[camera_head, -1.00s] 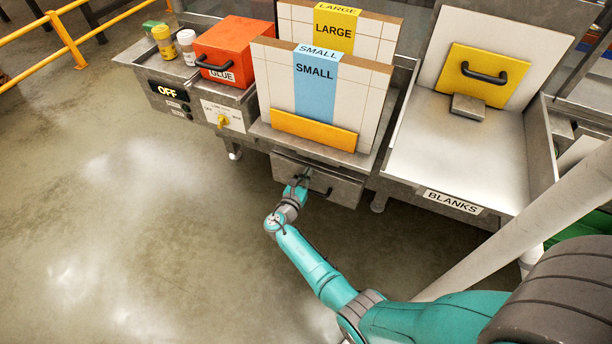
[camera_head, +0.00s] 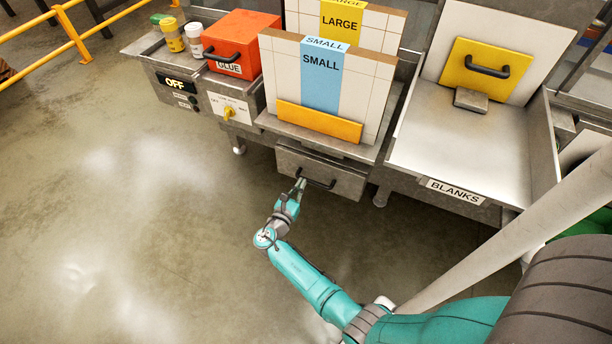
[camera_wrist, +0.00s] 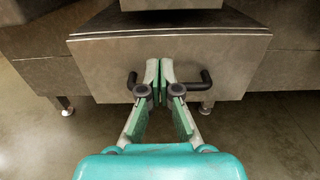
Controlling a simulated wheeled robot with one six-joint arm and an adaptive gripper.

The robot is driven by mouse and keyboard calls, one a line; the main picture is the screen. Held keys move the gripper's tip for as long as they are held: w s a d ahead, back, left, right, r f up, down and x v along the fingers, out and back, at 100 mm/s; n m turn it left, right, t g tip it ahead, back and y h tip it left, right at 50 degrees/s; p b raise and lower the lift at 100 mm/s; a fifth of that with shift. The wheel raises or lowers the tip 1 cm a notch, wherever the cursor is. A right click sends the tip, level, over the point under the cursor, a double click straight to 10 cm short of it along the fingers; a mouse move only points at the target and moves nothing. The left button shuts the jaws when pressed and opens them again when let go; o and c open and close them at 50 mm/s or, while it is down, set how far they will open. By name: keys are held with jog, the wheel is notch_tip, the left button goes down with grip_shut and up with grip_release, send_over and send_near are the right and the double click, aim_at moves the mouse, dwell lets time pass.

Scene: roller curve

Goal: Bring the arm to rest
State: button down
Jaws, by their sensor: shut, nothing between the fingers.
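My teal arm (camera_head: 305,281) reaches from the lower right toward the metal drawer under the SMALL and LARGE boards. My gripper (camera_head: 301,184) is shut and empty, its tips in front of the drawer (camera_head: 345,182) by the left part of the black handle (camera_head: 320,184). In the wrist view my gripper (camera_wrist: 159,68) points at the drawer front (camera_wrist: 215,62), with its fingers together. They cover the middle of the dark handle (camera_wrist: 206,80), whose two ends show on either side. I cannot tell whether the fingertips touch the handle. The drawer looks closed.
Above the drawer stand the SMALL board (camera_head: 320,90) and LARGE board (camera_head: 345,30). An orange GLUE box (camera_head: 242,40) and an OFF panel (camera_head: 180,85) are to the left, the BLANKS tray (camera_head: 450,150) to the right. The floor (camera_head: 130,240) at left is open.

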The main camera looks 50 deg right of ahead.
jog(key=shift+v, duration=2.25)
jog(key=s+a+f+m+t+y, duration=0.1)
jog(key=s+a+f+m+y, duration=0.2)
jog(key=s+f+y, duration=0.65)
jog(key=s+a+m+t+y, duration=0.1)
jog(key=s+a+m, duration=0.25)
jog(key=s, duration=0.45)
jog(key=s+a+m+t+y, duration=0.1)
jog(key=s+a+m+y, duration=0.1)
jog(key=s+a, duration=0.45)
jog(key=s+a+r+m+t+y, duration=0.1)
jog(key=s+a+r+m+y, duration=0.15)
jog(key=s+r, duration=0.35)
jog(key=s+a+r+m+t+y, duration=0.15)
jog(key=s+r+m, duration=0.25)
jog(key=r, duration=0.4)
jog(key=s+a+r+m+t, duration=0.1)
jog(key=s+r+m, duration=0.1)
jog(key=r, duration=0.6)
jog(key=s+a+r+m+t, duration=0.1)
jog(key=s+r+m+t, duration=0.1)
jog(key=r+m, duration=0.3)
notch_tip(320, 180, up, 4)
jog(key=shift+r, duration=0.2)
